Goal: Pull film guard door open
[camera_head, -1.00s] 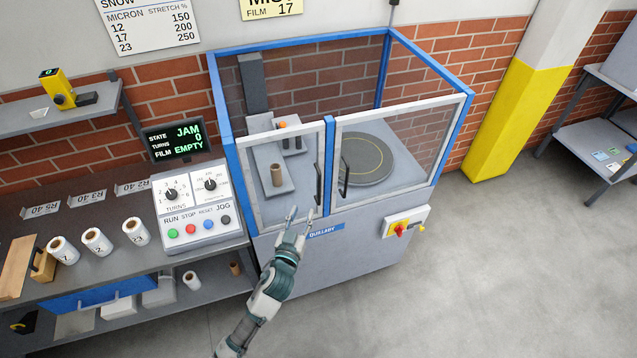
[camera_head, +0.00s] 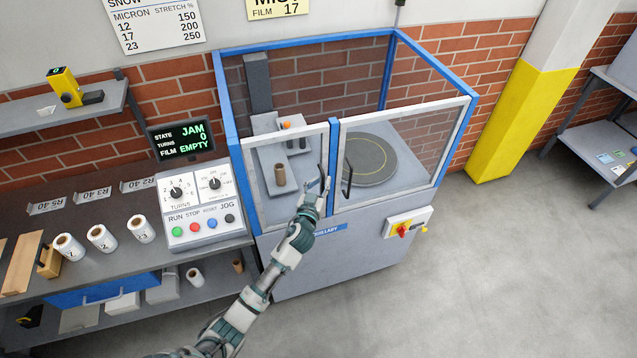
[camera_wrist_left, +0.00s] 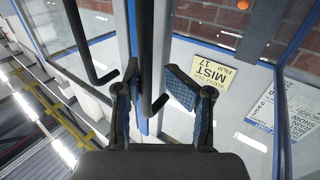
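The film guard door (camera_head: 262,222) is the narrower left door of the blue-framed machine, a clear pane in a pale frame. It looks closed. Its dark upright handle (camera_wrist_left: 146,45) stands near the door's right edge. My left gripper (camera_head: 318,186) is at this handle, in front of the door. In the left wrist view my left gripper (camera_wrist_left: 150,82) is open, with its two blue-padded fingers on either side of the handle bar. I cannot tell whether a finger touches the bar. My right gripper is not in view.
The right guard door (camera_head: 400,160) has its own dark handle (camera_head: 347,178), close to the first. Behind the panes are a brown core (camera_head: 280,175) and a round turntable (camera_head: 366,160). A control box (camera_head: 198,203) stands left on the bench. The floor in front is clear.

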